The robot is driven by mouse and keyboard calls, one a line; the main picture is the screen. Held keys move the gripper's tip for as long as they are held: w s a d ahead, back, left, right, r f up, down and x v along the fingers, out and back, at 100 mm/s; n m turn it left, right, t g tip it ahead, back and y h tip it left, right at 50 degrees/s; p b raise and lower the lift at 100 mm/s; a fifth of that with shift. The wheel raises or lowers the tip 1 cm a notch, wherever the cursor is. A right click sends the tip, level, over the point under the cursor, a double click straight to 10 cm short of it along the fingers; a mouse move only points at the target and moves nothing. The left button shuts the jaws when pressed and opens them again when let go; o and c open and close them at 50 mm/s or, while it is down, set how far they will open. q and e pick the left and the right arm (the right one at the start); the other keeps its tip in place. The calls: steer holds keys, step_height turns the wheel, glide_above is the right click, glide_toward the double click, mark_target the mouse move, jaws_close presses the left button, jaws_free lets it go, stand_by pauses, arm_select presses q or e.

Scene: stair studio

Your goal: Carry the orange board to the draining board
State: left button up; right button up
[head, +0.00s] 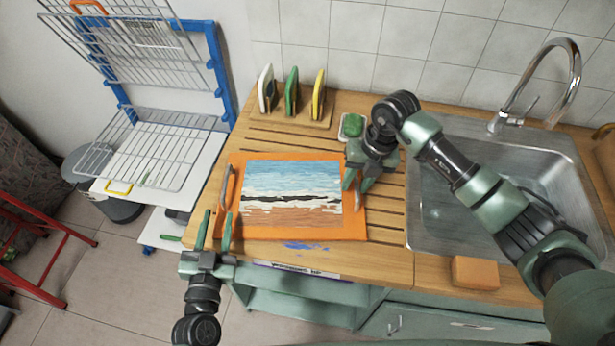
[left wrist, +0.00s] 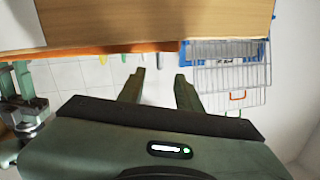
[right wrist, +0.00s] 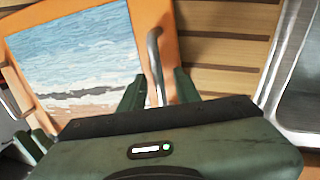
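The orange board (head: 295,232) carries a painted seascape (head: 293,193) and has a metal handle at each side. It lies over the grooved wooden draining board (head: 386,205), left of the sink. My left gripper (head: 215,222) is open and empty at the worktop's left edge, short of the board's left handle (head: 228,187). The left wrist view shows an empty gap between its fingers (left wrist: 159,80). My right gripper (head: 354,182) is at the board's right side. In the right wrist view its open fingers (right wrist: 157,82) stand either side of the right handle (right wrist: 155,55), with gaps visible.
A rack with white, green and yellow items (head: 291,105) stands behind the board. A green sponge (head: 353,124) sits in a dish. The steel sink (head: 500,165) is at right. An orange block (head: 475,272) lies at the front edge. A wire drying rack (head: 150,150) stands left.

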arm_select(q)
steer(key=shift+s+a, duration=0.1)
steer(key=shift+s, duration=1.25)
arm_select(e)
steer(key=shift+w+r, duration=0.1)
steer(key=shift+r, duration=0.25)
step_height(320, 180, up, 11)
steer(key=d, duration=0.2)
steer(key=shift+d, duration=0.15)
arm_select(q)
steer(key=shift+s, duration=0.1)
